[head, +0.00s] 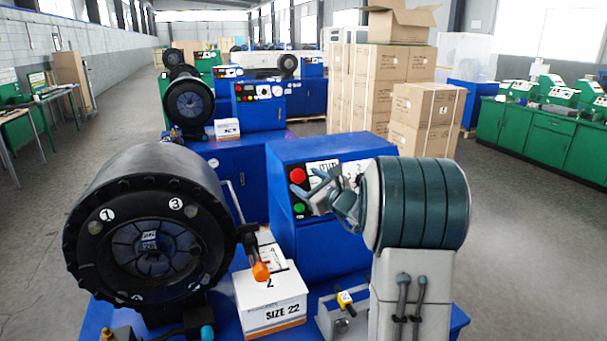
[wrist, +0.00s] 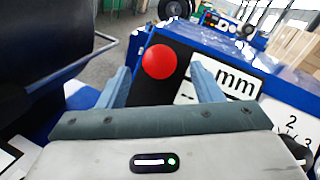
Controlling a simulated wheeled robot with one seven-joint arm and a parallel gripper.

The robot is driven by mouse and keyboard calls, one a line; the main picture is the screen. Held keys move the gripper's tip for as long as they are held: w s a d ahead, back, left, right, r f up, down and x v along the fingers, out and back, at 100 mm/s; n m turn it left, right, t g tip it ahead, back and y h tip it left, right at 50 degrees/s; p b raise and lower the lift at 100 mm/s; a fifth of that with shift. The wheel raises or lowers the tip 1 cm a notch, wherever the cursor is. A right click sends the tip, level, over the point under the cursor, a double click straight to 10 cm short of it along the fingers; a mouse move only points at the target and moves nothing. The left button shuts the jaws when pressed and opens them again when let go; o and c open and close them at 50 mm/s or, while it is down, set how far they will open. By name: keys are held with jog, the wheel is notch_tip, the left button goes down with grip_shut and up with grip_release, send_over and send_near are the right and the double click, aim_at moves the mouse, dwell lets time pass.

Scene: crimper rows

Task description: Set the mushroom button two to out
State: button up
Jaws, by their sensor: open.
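A red mushroom button (head: 297,176) is on the sloped panel of the nearest blue cabinet (head: 315,240), above a green button (head: 299,208). In the wrist view the red button (wrist: 159,61) appears between my gripper's two fingers, beside a white plate (wrist: 222,84) marked "mm". A "2" shows on a label (wrist: 292,121) at the right. My gripper (head: 306,190) is open at the panel, close in front of the red button; its fingers (wrist: 160,68) hold nothing. Contact and whether the button is in or out cannot be told.
A large black crimper head (head: 150,245) stands at the left, with an orange-tipped lever (head: 260,271) on its right. A white box (head: 270,300) marked "SIZE 22" sits in front of the cabinet. Cardboard boxes (head: 375,90) stand behind. Open floor (head: 535,230) lies to the right.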

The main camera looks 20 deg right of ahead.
aim_at(297, 176)
jog(key=shift+x, duration=1.15)
